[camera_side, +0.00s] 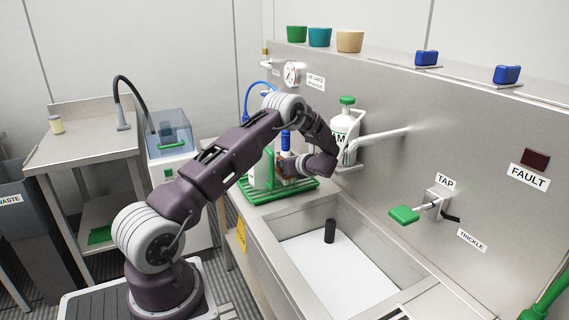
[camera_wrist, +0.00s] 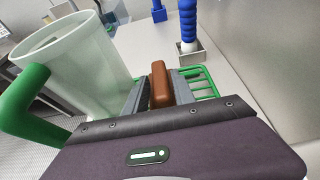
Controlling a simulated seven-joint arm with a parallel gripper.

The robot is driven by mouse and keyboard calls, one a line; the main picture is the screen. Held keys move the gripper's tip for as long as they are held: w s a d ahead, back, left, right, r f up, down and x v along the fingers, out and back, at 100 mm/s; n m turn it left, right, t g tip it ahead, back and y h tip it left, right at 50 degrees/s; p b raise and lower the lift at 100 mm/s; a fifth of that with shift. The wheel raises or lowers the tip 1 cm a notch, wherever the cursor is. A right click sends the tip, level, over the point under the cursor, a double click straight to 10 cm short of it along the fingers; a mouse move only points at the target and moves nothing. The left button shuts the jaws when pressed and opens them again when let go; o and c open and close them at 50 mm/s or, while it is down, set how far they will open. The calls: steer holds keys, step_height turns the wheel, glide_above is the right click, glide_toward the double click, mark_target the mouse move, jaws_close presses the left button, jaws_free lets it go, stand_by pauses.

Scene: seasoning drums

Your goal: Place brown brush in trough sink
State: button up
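The brown brush (camera_wrist: 160,86) sits between the two grey fingers of my gripper (camera_wrist: 161,92) in the wrist view, with a finger close against each side. In the side view my gripper (camera_side: 297,164) is over the green rack (camera_side: 284,190), and the brush is mostly hidden by it. I cannot tell whether the brush still touches the rack, which also shows in the wrist view (camera_wrist: 206,86). The trough sink (camera_side: 345,212) is in front and to the right of the rack. A dark upright cylinder (camera_side: 330,231) stands in its pale basin.
A pale jug (camera_wrist: 85,62) with a green handle stands left of my gripper. A blue brush (camera_wrist: 188,22) stands upright in a holder beyond. A white bottle (camera_side: 345,128) and a spout (camera_side: 385,136) project from the wall near the sink. The green-handled tap (camera_side: 405,214) is farther right.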

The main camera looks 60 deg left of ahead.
steer(key=shift+o, duration=0.2)
steer(key=v, duration=0.5)
steer(key=shift+d, duration=0.2)
